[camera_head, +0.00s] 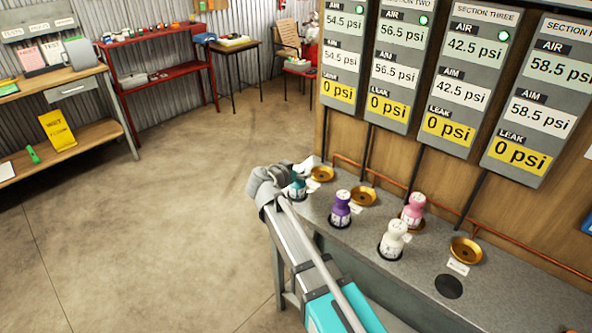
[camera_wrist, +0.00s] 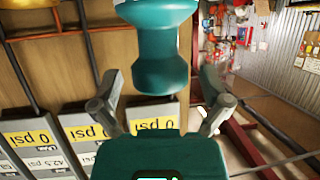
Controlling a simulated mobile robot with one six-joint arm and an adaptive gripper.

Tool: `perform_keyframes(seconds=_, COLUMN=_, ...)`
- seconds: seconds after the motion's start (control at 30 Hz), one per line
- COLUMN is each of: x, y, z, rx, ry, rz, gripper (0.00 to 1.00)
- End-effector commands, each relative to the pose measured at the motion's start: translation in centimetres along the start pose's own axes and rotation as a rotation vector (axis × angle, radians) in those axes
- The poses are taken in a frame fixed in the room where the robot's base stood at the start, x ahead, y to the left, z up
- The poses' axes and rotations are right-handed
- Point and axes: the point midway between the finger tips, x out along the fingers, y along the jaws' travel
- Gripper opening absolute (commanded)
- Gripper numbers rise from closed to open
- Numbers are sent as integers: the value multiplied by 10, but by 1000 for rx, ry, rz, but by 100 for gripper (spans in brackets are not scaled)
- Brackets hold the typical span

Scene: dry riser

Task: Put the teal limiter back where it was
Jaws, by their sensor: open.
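The teal limiter (camera_head: 298,188) stands at the far left end of the grey bench, in front of the first brass seat (camera_head: 321,173); its base is partly hidden by my arm. My gripper (camera_wrist: 160,105) is open, one finger either side of the limiter's line, with visible gaps and no clear contact. In the head view my gripper (camera_head: 280,183) is beside the limiter and partly covers that bench end. The first brass seat looks empty.
A purple limiter (camera_head: 341,209) and a white limiter (camera_head: 394,240) stand on the bench's front side. A pink limiter (camera_head: 413,208) stands at the third brass seat. The second (camera_head: 363,196) and fourth (camera_head: 466,250) seats look empty. A black disc (camera_head: 449,286) is bare. Copper pipe runs behind.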

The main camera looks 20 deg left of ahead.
Motion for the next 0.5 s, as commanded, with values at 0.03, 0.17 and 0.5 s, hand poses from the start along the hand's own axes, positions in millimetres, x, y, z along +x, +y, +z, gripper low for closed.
perform_keyframes(seconds=0.03, x=0, y=0, z=0, rx=0, ry=0, rz=0, gripper=97)
perform_keyframes(seconds=0.17, x=0, y=0, z=0, rx=0, ry=0, rz=0, gripper=97)
perform_keyframes(seconds=0.5, x=-13, y=1, z=-4, rx=-1, ry=0, rz=-1, gripper=97)
